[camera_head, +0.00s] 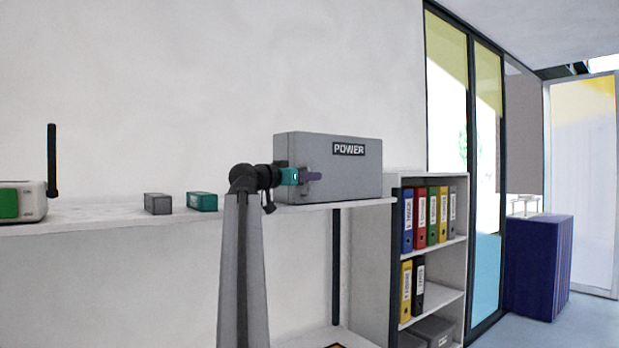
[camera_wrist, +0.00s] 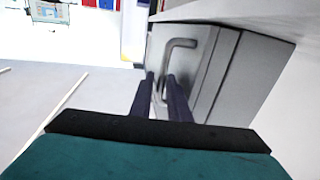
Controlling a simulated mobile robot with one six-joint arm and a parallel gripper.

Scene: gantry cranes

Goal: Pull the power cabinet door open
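The grey power cabinet (camera_head: 335,165) stands on the white wall shelf, with a dark POWER label on its upper right. It also shows in the wrist view (camera_wrist: 262,65), where its door (camera_wrist: 205,38) looks closed. A grey bent bar handle (camera_wrist: 182,43) sticks out from the door. My gripper (camera_head: 314,176) is at the left part of the cabinet. In the wrist view my two dark fingers (camera_wrist: 161,77) stand apart, with the lower part of the handle appearing between them. I cannot tell whether either finger touches it.
The shelf (camera_head: 110,214) carries a grey block (camera_head: 158,204), a teal block (camera_head: 202,201) and a white-green device (camera_head: 22,202) with a black antenna. A bookcase (camera_head: 398,250) with colored binders stands right of the cabinet. A blue box (camera_head: 538,265) stands farther right.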

